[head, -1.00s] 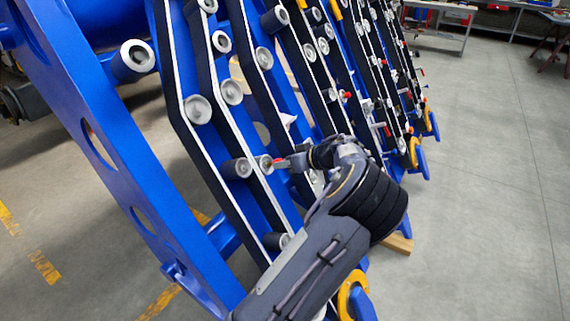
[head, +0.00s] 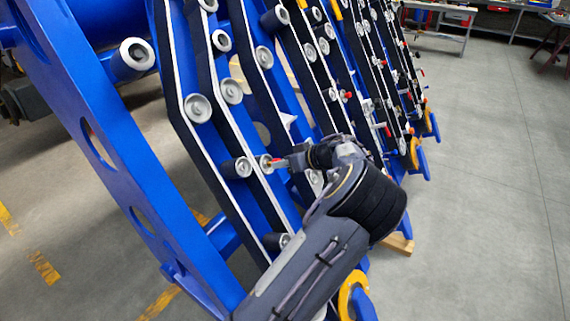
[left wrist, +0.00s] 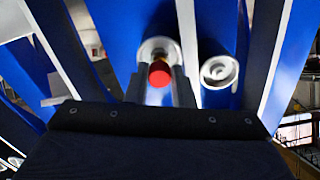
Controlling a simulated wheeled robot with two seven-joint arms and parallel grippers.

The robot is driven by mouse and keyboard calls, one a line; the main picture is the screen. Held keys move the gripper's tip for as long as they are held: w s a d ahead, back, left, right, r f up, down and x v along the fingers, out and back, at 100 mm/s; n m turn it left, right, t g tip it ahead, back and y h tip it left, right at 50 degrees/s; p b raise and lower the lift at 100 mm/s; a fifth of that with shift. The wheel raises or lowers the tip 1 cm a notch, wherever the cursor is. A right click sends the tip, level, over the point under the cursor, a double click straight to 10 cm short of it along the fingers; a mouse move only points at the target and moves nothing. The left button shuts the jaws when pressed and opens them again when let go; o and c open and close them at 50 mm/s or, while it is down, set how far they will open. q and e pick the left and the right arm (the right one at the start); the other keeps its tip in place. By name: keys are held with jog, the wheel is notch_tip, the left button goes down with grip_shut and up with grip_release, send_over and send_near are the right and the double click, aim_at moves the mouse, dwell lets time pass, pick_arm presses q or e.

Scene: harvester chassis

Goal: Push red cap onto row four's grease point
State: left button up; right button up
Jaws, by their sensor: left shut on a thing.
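The red cap (left wrist: 160,74) sits between the two dark fingers of my left gripper (left wrist: 161,92) in the left wrist view. The gripper is shut on it. Right behind the cap is the pale round end of a roller (left wrist: 155,47), with a small yellowish bit between them. I cannot tell whether cap and grease point touch. In the head view the left gripper (head: 281,163) reaches in from the right of this roller (head: 264,164), and the red cap shows only as a small speck. My right gripper is not in view.
Another roller (left wrist: 219,71) stands close to the right of the gripper in the left wrist view. Blue chassis plates (head: 150,190) and black belts with white edges run on both sides. Several rows with red parts lie farther back. The grey floor (head: 480,200) at right is clear.

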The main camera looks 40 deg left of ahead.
pick_arm(q)
jog(key=shift+b+x, duration=0.5)
jog(key=shift+x, duration=0.4)
jog(key=o, duration=1)
jog(key=v, duration=0.7)
jog(key=shift+w+d+r, duration=0.1)
jog(key=shift+d+r, duration=0.1)
jog(key=shift+d, duration=0.15)
